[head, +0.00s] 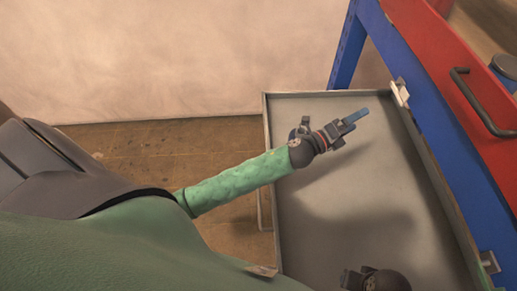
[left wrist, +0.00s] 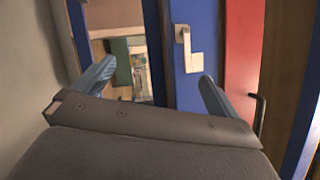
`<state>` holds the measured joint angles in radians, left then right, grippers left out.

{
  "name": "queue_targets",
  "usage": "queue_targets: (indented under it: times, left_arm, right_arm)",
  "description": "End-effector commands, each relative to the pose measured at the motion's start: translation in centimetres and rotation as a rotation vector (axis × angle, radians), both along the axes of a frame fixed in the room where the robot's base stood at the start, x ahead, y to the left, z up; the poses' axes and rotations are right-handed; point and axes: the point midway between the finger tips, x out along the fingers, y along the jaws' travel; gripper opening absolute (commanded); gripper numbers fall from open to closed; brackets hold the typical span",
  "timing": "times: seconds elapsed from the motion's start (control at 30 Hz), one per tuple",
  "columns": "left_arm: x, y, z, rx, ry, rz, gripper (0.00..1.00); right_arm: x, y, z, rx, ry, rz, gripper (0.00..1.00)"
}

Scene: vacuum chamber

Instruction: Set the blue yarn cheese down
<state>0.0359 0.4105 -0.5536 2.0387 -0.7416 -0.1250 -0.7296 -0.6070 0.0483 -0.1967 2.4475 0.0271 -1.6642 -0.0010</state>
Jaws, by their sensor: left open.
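I see no blue yarn cheese in either view. My left gripper (head: 359,118) is open above the far part of a grey tray with raised edges (head: 345,190). Its two blue fingers stand wide apart in the left wrist view (left wrist: 155,88), with nothing held between them. A dark rounded part at the bottom edge of the head view looks like my right wrist; no right fingers show there.
A blue frame (head: 440,140) with a red front (head: 430,45) and dark handle (head: 478,105) borders the tray on the right. Light metal brackets (head: 400,92) sit along that side. The visible tray floor looks bare. Brown floor (head: 150,145) lies to the left.

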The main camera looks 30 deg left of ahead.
Motion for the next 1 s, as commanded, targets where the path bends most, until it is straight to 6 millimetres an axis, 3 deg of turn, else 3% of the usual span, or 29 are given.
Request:
queue_targets:
  times: [0.27, 0.47, 0.6, 0.8, 0.9, 1.0]
  left_arm:
    - [-5.3, 6.3, -6.6, -0.499, 0.586, 0.374, 0.98]
    - [-13.3, 9.6, -12.7, -0.811, 1.012, 0.659, 0.98]
    - [-20.9, 10.8, -16.1, -0.992, 1.302, 0.871, 0.98]
    - [-31.0, 11.1, -18.1, -1.152, 1.630, 1.141, 0.98]
    - [-34.2, 11.1, -18.2, -1.185, 1.727, 1.227, 0.98]
    - [-35.8, 11.1, -18.1, -1.200, 1.777, 1.272, 0.98]
  right_arm:
    - [0.1, 0.0, 0.0, -0.001, -0.002, 0.001, 0.36]
    - [0.1, -0.1, 0.0, -0.002, -0.003, 0.001, 0.36]
    - [0.1, -0.1, 0.0, -0.002, -0.002, 0.000, 0.36]
    - [0.1, -0.1, 0.0, -0.002, -0.002, 0.000, 0.36]
    - [0.1, -0.1, 0.0, -0.001, -0.002, 0.001, 0.36]
    - [0.1, 0.0, 0.0, -0.001, -0.001, 0.001, 0.36]
